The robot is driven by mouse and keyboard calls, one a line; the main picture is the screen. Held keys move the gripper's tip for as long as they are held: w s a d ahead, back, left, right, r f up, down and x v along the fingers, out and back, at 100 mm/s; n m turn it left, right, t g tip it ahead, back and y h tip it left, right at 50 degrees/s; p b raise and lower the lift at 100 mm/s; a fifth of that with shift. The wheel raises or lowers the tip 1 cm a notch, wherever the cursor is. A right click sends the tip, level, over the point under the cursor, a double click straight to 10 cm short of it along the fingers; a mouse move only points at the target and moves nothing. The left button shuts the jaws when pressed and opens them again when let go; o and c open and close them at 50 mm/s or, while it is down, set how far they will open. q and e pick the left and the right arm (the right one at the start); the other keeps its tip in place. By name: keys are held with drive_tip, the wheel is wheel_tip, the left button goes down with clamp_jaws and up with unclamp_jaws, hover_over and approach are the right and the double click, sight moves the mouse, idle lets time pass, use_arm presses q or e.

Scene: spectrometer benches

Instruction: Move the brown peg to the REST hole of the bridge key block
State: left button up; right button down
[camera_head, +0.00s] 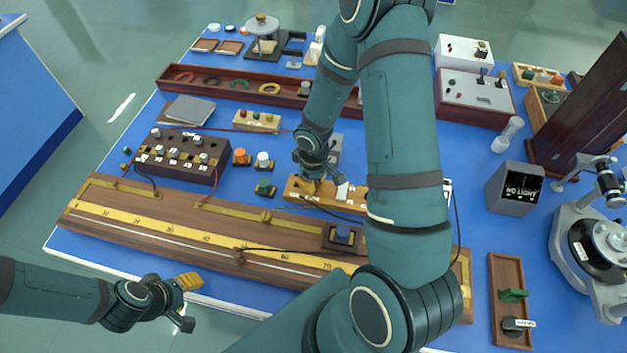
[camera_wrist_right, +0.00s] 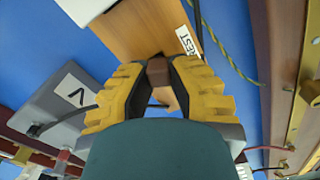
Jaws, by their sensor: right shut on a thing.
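The bridge key block is a light wooden bar (camera_head: 353,197) near the middle of the bench in the head view. It also shows in the right wrist view (camera_wrist_right: 138,28), with a white REST label (camera_wrist_right: 187,41) at its edge. My right gripper (camera_head: 311,187) is at the block's left part. In the right wrist view its yellow-padded fingers (camera_wrist_right: 158,78) are shut on the brown peg (camera_wrist_right: 158,70). The peg's lower end and the holes are hidden, so I cannot tell whether it is seated. My left gripper (camera_head: 187,302) is open and empty beyond the bench's front edge.
A long wooden metre bridge (camera_head: 200,232) lies in front of the block. A dark plug box (camera_head: 180,155) stands at left. A grey box with a V label (camera_wrist_right: 60,105) is close to the right gripper. Thin wires run beside the block.

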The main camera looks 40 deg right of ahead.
drive_tip(key=shift+f, duration=0.25)
drive_tip(key=c, duration=0.9)
unclamp_jaws()
wheel_tip(320, 180, up, 12)
